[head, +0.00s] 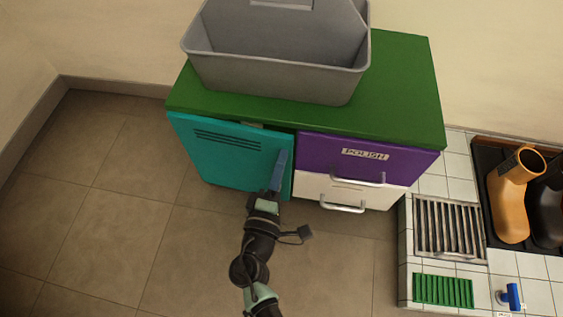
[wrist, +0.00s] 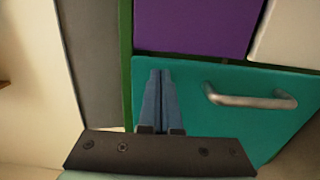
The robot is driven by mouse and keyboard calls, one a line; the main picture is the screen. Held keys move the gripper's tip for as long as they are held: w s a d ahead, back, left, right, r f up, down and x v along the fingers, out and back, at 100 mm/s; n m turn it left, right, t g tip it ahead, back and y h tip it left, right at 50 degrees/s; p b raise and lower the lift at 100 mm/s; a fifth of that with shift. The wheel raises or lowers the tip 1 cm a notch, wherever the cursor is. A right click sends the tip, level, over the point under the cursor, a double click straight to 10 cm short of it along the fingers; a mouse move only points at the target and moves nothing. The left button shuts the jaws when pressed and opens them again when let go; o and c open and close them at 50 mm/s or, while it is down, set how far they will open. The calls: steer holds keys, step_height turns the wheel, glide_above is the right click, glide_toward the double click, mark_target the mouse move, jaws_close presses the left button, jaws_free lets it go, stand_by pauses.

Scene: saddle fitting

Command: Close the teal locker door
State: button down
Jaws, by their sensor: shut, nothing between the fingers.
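The teal locker door (head: 225,155) is at the left of the green cabinet's front, with dark slots near its top. A narrow dark gap shows between its top right corner and the cabinet top, so it looks slightly ajar. In the wrist view the teal door (wrist: 220,125) carries a silver handle (wrist: 250,98), to the right of my fingers. My gripper (head: 283,153) is in front of the door's right edge; its blue fingers are shut and empty. In the wrist view my gripper (wrist: 160,73) overlaps the door near the purple drawer; whether it touches is unclear.
A purple drawer (head: 315,150) marked POLISH and a white drawer (head: 310,187) sit right of the door, both with handles. A grey caddy (head: 275,75) stands on the green cabinet top (head: 405,80). Tiled counter with boots (head: 510,205) is at right. The floor at left is clear.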

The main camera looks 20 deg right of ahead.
steer(key=shift+w+d, duration=0.15)
steer(key=shift+w, duration=0.05)
steer(key=b+x, duration=0.1)
steer(key=x, duration=0.1)
steer(key=shift+w+d+r, duration=0.1)
steer(key=shift+w+d, duration=0.05)
steer(key=shift+d, duration=0.25)
